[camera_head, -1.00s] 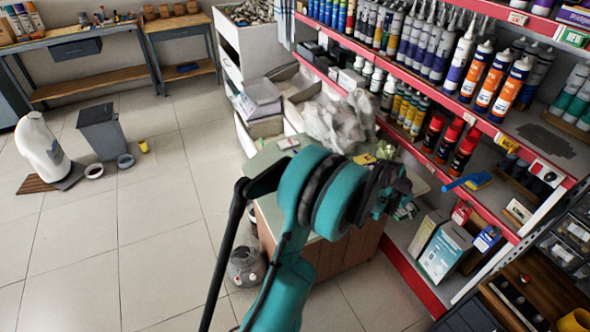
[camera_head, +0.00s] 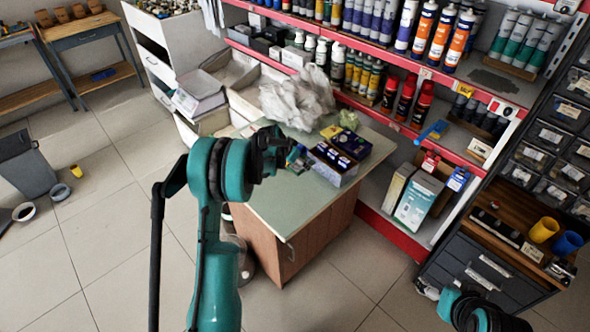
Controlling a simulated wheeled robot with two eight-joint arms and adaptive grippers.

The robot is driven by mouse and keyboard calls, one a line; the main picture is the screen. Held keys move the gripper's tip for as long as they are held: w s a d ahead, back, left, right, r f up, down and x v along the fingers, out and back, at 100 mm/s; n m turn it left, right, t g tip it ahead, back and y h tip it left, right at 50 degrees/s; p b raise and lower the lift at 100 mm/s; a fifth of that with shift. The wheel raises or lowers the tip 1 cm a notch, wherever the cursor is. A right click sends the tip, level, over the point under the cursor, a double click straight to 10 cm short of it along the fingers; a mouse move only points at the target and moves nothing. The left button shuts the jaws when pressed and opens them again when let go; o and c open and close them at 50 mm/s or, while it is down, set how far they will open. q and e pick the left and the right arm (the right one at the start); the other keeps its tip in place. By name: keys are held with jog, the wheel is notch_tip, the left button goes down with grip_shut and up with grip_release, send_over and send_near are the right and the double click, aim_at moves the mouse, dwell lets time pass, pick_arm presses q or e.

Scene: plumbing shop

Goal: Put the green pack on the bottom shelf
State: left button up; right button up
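A small yellow-green item (camera_head: 349,119), possibly the green pack, sits at the back of the pale green counter (camera_head: 290,205), beside crumpled clear plastic. It is too small to identify surely. The bottom shelf (camera_head: 393,226) of the red-edged rack is to the right of the counter, with upright boxes on it. My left arm rises in front of the counter; its dark gripper end (camera_head: 276,152) is over the counter's left part, left of and nearer than the green item. Its fingers are unclear. My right arm shows only at the lower right corner; its fingertips are not visible.
Dark blue boxes (camera_head: 333,163) stand on the counter near the rack. White and teal boxes (camera_head: 416,203) occupy part of the bottom shelf. A drawer cabinet (camera_head: 480,268) stands at right. Floor in front of the shelf (camera_head: 345,290) is clear.

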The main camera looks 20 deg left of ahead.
aim_at(302, 178)
pick_arm(q)
notch_tip(302, 178, down, 6)
jog(key=shift+f+b, duration=0.25)
jog(key=shift+b, duration=0.8)
jog(key=shift+f, duration=0.25)
jog(key=shift+r, duration=0.1)
jog(key=shift+f, duration=0.2)
jog(key=o, duration=0.9)
jog(key=shift+o, duration=0.2)
